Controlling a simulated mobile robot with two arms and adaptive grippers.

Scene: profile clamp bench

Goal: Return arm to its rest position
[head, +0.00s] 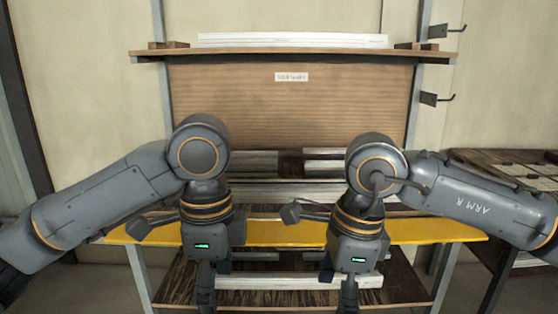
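Both my arms reach in from the sides and bend down over the bench. My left gripper (204,296) points down at lower left of centre, and my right gripper (348,296) points down to its right. The lower edge of the picture comes close to both fingertips, so I cannot tell if they are open or shut. A pale profile bar (275,283) lies level between the two grippers. The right gripper overlaps it in view; contact cannot be told.
A yellow beam (275,233) crosses the bench front, partly behind my wrists. More pale profiles (285,193) lie behind it. A shelf (285,52) above a ribbed brown panel carries white profiles (292,40). Wall hooks (436,98) are at right. A dark side table (495,160) stands at far right.

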